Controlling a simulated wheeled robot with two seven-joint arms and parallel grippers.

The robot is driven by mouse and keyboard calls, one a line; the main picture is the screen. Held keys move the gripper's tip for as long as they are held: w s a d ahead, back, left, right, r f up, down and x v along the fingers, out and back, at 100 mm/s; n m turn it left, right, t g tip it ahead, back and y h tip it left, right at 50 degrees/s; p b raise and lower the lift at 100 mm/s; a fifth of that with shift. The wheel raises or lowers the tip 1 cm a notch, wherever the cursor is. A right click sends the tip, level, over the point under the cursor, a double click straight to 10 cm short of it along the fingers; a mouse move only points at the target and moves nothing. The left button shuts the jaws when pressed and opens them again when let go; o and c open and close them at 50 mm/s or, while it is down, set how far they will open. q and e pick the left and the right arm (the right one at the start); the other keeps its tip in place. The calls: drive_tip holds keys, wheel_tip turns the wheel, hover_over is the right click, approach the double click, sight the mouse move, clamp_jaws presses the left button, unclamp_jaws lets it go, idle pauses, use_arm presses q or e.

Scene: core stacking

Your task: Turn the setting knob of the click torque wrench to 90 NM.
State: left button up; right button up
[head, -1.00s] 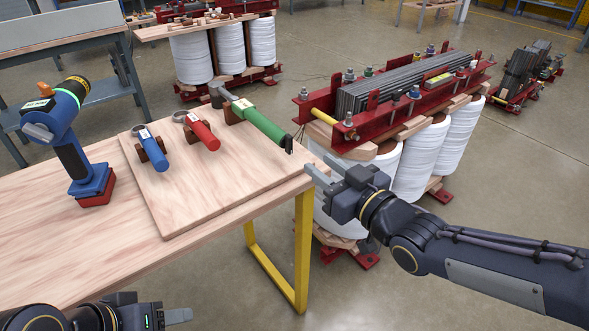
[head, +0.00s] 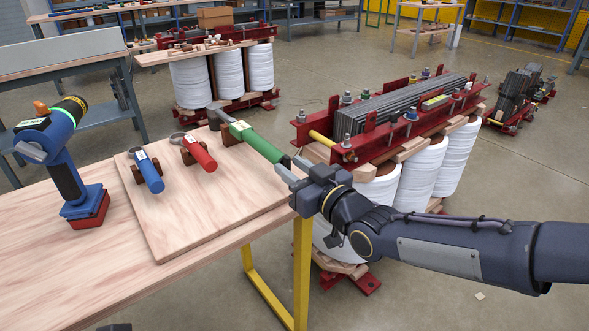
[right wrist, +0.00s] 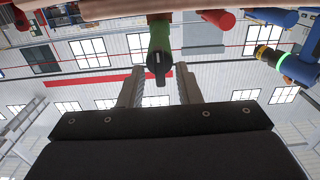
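The click torque wrench (head: 256,141) has a green handle and lies across a wooden rest on the board, its handle end pointing toward my right arm. Its black setting knob (right wrist: 158,69) shows at the end of the green handle in the right wrist view. My right gripper (head: 290,171) is at that end. In the right wrist view its two fingers (right wrist: 160,84) stand apart, one on each side of the knob, with visible gaps; I see no contact. In the head view the gripper partly hides the knob. Only a dark sliver of my left gripper shows at the bottom edge; its fingers are hidden.
A red-handled wrench (head: 199,155) and a blue-handled wrench (head: 149,172) lie beside it on the wooden board (head: 200,212). A blue power tool (head: 65,165) stands on the table's left. A transformer with white coils (head: 424,175) stands close behind my right arm.

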clamp_jaws()
drive_tip(key=shift+m, duration=0.3)
drive_tip(key=shift+d+m+b, duration=0.1)
drive_tip(key=shift+m+b, duration=0.2)
drive_tip(key=shift+m, duration=0.6)
drive_tip(key=m, duration=0.3)
drive_tip(key=shift+w+m, duration=0.1)
drive_tip(key=shift+m, duration=0.3)
drive_tip(key=m, duration=0.4)
drive_tip(key=shift+d+f, duration=0.1)
drive_tip(key=shift+m+p, duration=0.6)
drive_tip(key=shift+m, duration=2.2)
drive_tip(key=shift+f, duration=0.1)
